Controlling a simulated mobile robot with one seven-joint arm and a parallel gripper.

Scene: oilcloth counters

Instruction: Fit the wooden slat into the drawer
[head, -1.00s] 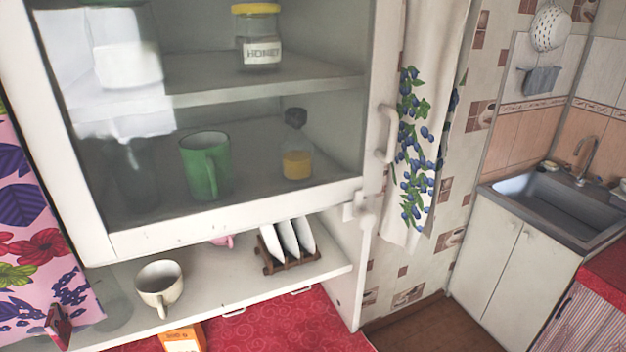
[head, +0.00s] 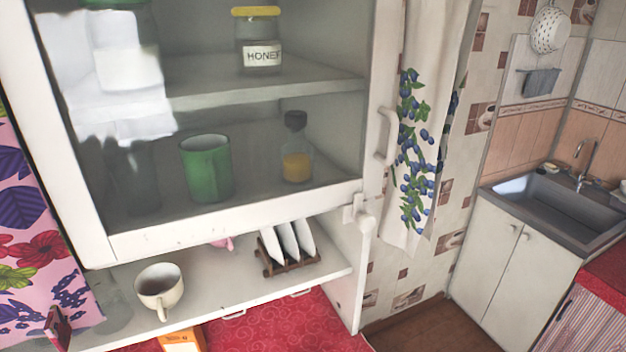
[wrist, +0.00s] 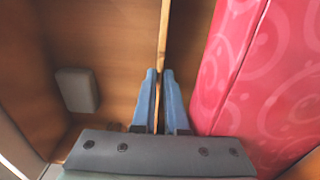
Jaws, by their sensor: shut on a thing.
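In the wrist view, my gripper (wrist: 162,80) has its two blue fingers closed on the thin wooden slat (wrist: 163,35). The slat shows edge-on as a narrow pale strip running up from the fingertips. Around it is the brown wooden inside of the drawer (wrist: 105,45), with a darker strip of it to the right of the slat. I cannot tell how deep the slat sits or whether it touches the drawer's bottom. The slat's near end is hidden by the fingers. My gripper and the slat do not show in the head view.
A grey block (wrist: 77,90) lies in the drawer's left part. A red patterned oilcloth counter edge (wrist: 235,75) runs close to the right finger. The head view shows a glass-fronted cabinet, a cream cup (head: 159,288), a plate rack (head: 287,262) and an orange box (head: 181,340).

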